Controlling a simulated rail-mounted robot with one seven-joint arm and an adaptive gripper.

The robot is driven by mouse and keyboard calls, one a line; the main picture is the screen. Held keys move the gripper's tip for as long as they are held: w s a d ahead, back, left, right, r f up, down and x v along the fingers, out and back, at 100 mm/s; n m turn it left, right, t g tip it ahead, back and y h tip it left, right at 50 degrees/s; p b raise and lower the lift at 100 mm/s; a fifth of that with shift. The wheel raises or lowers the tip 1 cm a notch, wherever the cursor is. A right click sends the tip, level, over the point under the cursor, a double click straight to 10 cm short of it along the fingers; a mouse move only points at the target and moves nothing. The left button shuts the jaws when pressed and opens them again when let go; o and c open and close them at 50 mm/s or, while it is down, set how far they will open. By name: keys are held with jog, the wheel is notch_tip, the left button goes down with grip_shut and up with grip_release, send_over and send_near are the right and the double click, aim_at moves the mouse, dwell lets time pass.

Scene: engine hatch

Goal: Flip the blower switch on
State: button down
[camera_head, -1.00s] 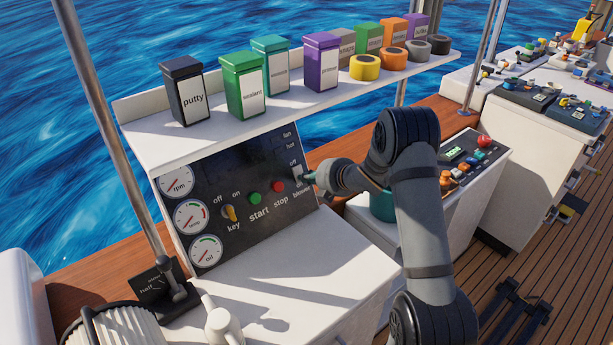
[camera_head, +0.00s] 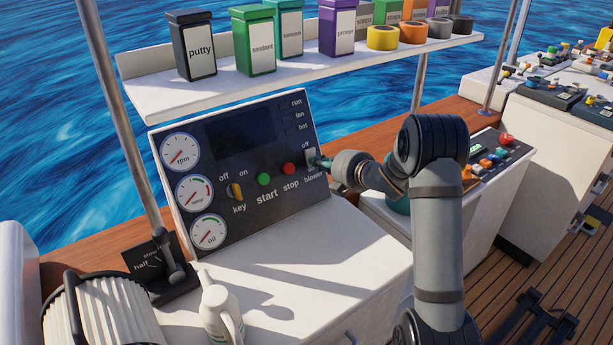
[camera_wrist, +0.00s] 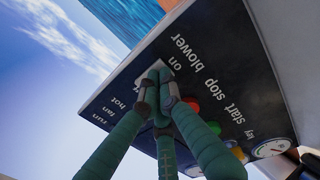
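The blower switch (camera_head: 311,157) is a small pale lever at the right edge of the dark engine panel (camera_head: 240,205), between the "off" label above and the "on" label below. My gripper (camera_head: 321,162) reaches in from the right with its fingertips at the switch. In the wrist view, the teal fingers of my gripper (camera_wrist: 158,80) are drawn together, with their grey tips against the panel beside "on". The tips cover most of the switch there. I cannot tell which way the lever is tipped, or whether it lies between the tips.
The green start button (camera_head: 264,179), red stop button (camera_head: 289,169) and yellow key (camera_head: 236,192) sit left of the switch. A white shelf (camera_head: 300,80) with containers and tape rolls overhangs the panel. A white jug (camera_head: 220,315) stands on the counter below.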

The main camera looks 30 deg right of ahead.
jog(key=shift+w+a+r, duration=0.1)
jog(key=shift+w+r+p, duration=0.15)
jog(key=shift+r+p, duration=0.35)
jog(key=shift+r, duration=0.25)
jog(key=shift+f, duration=0.1)
jog(key=shift+s, duration=0.4)
jog(key=b+v, duration=0.1)
jog(key=v, duration=1.2)
jog(key=shift+s+f+b, duration=0.25)
jog(key=shift+s+b, duration=0.05)
jog(key=shift+b, duration=0.05)
jog(key=shift+w, duration=0.1)
